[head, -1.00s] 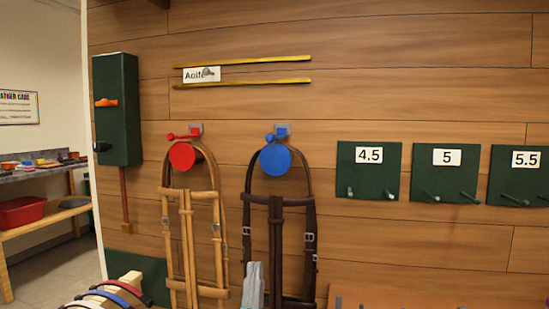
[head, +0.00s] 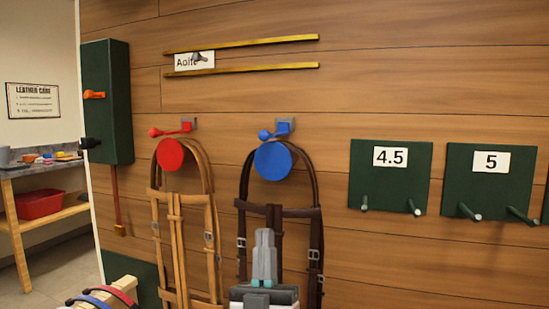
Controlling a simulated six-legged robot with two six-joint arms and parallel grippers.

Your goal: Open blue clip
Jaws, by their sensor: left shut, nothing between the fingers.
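The blue clip (head: 277,131) is a small blue lever with a round knob on a grey wall plate, just above a blue disc (head: 272,161). A dark brown bridle (head: 243,205) hangs over the blue disc. My left gripper (head: 264,235) rises from the bottom of the head view, grey, pointing up, with its fingers together and nothing between them. It shows in front of the dark bridle, below the blue disc and apart from the clip in the picture. It hides part of the bridle's lower straps. My right gripper is not in view.
A red clip (head: 172,130) and red disc (head: 170,155) with a tan bridle (head: 173,215) are to the left. Green boards with pegs, marked 4.5 (head: 390,185) and 5 (head: 490,190), are to the right. A green box (head: 105,105) hangs at far left.

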